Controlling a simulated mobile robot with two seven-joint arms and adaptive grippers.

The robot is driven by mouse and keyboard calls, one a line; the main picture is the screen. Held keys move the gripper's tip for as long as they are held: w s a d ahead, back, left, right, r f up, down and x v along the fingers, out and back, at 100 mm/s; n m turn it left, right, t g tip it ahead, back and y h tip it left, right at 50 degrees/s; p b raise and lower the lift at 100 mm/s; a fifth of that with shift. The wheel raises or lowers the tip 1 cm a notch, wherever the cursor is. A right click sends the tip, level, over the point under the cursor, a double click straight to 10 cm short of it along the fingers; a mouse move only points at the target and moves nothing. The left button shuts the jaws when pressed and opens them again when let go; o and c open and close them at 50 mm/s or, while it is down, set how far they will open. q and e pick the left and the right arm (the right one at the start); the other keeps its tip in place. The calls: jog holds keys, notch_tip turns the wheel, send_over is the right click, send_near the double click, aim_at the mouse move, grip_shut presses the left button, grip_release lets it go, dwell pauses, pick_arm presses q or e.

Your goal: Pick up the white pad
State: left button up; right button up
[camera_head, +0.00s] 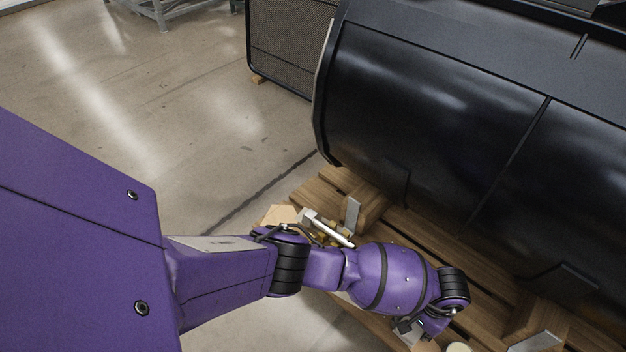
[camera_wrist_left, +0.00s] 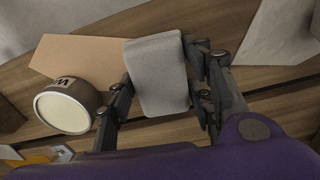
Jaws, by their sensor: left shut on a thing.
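The white pad (camera_wrist_left: 158,75), a pale grey-white block with rounded corners, shows in the left wrist view. My left gripper (camera_wrist_left: 163,82) has a finger on each side of it and is shut on it. The pad is over the wooden slats and a flat tan piece; I cannot tell whether it touches them. In the head view my left arm reaches across to the pallet, and its wrist hides most of the gripper and the pad. My right gripper is in neither view.
A brown roll with a cream top (camera_wrist_left: 63,108) stands close left of the gripper. The tan piece (camera_wrist_left: 75,55) lies behind. A large black machine (camera_head: 440,120) rests on the wooden pallet (camera_head: 430,228). A white-handled tool (camera_head: 328,228) and a metal bracket (camera_head: 352,215) are near my forearm.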

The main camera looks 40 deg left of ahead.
pick_arm(q)
jog(key=shift+w+r, duration=0.15)
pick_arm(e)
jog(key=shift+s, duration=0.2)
pick_arm(q)
jog(key=shift+r, duration=0.4)
notch_tip(320, 180, up, 2)
jog(key=shift+w+r+p, duration=0.1)
jog(key=shift+r+p, duration=0.15)
jog(key=shift+p, duration=0.55)
jog(key=s+r+p, duration=0.1)
jog(key=r, duration=0.1)
jog(key=s+d+r+p, duration=0.1)
jog(key=s+r+p, duration=0.1)
jog(key=s+r, duration=0.1)
jog(key=shift+d+r+p, duration=0.15)
jog(key=shift+r+p, duration=0.15)
jog(key=shift+r, duration=0.05)
jog(key=s+d+r+p, duration=0.2)
jog(key=s+r+p, duration=0.1)
jog(key=s, duration=0.6)
jog(key=shift+s+d+r+p, duration=0.35)
jog(key=shift+s+r, duration=0.05)
jog(key=shift+r, duration=0.05)
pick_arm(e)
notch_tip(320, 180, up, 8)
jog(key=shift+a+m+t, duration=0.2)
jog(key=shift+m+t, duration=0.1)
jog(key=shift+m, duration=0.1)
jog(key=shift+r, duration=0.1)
